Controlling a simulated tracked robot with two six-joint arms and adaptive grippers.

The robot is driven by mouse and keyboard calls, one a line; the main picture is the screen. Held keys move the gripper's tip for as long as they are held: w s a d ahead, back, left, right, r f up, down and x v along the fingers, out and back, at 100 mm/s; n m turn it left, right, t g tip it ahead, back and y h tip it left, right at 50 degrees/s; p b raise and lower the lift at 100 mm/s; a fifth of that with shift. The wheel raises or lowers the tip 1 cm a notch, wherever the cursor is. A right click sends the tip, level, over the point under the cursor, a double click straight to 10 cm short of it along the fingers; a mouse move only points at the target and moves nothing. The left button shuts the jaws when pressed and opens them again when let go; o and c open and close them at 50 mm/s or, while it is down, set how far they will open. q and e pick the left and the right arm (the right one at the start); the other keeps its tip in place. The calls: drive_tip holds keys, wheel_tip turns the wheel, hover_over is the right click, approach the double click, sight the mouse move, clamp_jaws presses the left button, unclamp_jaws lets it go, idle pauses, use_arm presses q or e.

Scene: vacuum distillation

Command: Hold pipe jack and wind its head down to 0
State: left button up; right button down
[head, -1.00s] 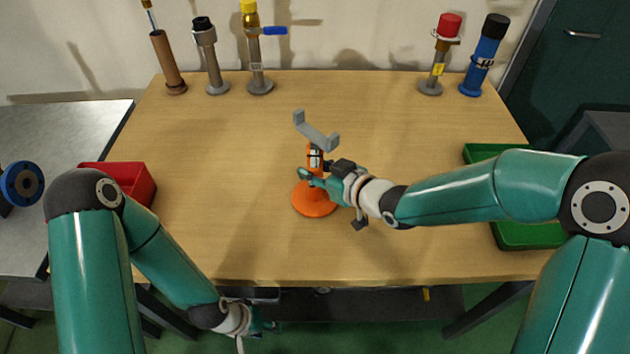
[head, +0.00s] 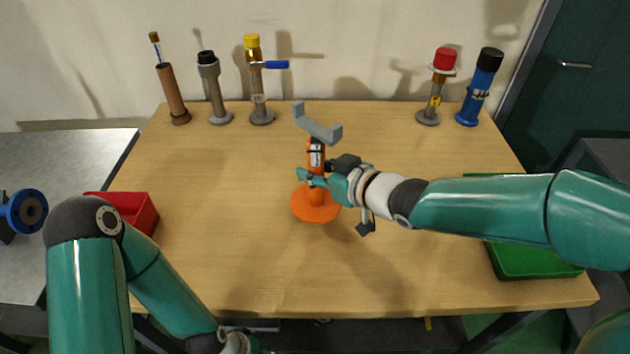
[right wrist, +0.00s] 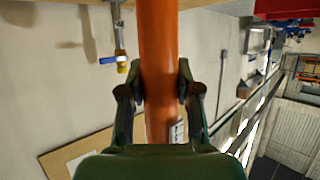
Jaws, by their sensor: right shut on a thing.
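The pipe jack (head: 315,207) stands upright near the middle of the wooden table, on a round orange base. Its grey forked head (head: 317,124) sits on top, above an orange body with a black-and-white label or scale that is too small to read. My right gripper (head: 311,179) is shut on the orange post below the label. In the right wrist view both fingers press on the orange post (right wrist: 158,60) from either side. My left arm comes in at the lower left, and its gripper is cut off by the bottom edge of the head view.
A red bin (head: 140,213) is at the table's left edge and a green bin (head: 530,262) at the right. Several upright fittings line the back, including a yellow-topped one with a blue lever (head: 262,115) and a blue cylinder (head: 478,90). The table around the jack is clear.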

sight(321, 203)
drive_tip(key=shift+r, duration=0.45)
drive_tip(key=shift+f, duration=0.15)
wheel_tip(321, 203, down, 10)
drive_tip(key=b, duration=0.8)
drive_tip(key=shift+r+b, duration=0.25)
drive_tip(key=shift+b, duration=0.1)
